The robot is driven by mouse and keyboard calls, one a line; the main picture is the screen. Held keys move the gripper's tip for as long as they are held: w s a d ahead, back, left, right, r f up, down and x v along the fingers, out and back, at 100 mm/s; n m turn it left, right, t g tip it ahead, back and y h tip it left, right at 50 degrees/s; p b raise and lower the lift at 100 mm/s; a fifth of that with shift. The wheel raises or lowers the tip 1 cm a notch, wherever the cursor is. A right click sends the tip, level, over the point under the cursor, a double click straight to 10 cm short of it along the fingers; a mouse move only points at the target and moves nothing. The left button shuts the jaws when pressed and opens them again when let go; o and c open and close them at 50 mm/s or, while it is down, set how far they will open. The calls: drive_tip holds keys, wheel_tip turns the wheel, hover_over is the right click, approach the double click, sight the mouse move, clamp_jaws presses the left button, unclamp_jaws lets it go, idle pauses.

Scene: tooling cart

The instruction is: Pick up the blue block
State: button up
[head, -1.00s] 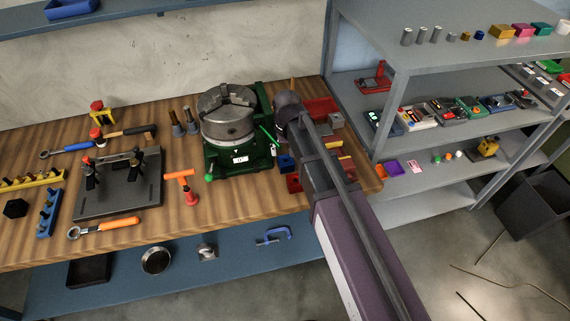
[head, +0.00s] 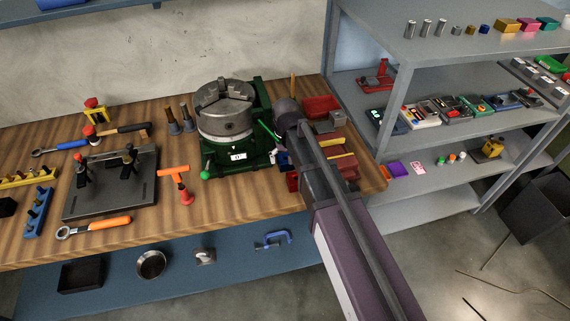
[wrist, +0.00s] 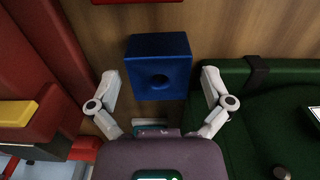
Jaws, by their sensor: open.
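My gripper (wrist: 158,76) is open, with one pale finger on each side of the block and a visible gap on both sides. I cannot tell how far down the fingertips reach. In the head view the blue block (head: 284,159) is a small patch beside the green machine, partly hidden by my gripper and arm.
The green rotary-chuck machine (head: 238,155) stands close on one side; its green body (wrist: 275,85) is right of my gripper in the wrist view. A red object (wrist: 153,3) lies just beyond the block.

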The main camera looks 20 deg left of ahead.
idle(0.5)
drive_tip(key=c, duration=1.3)
drive_tip(key=shift+o, duration=0.2)
drive_tip(key=shift+r, duration=0.15)
wheel_tip(320, 180, up, 28)
drive_tip(key=p, duration=2.8)
drive_tip(key=shift+f, duration=0.2)
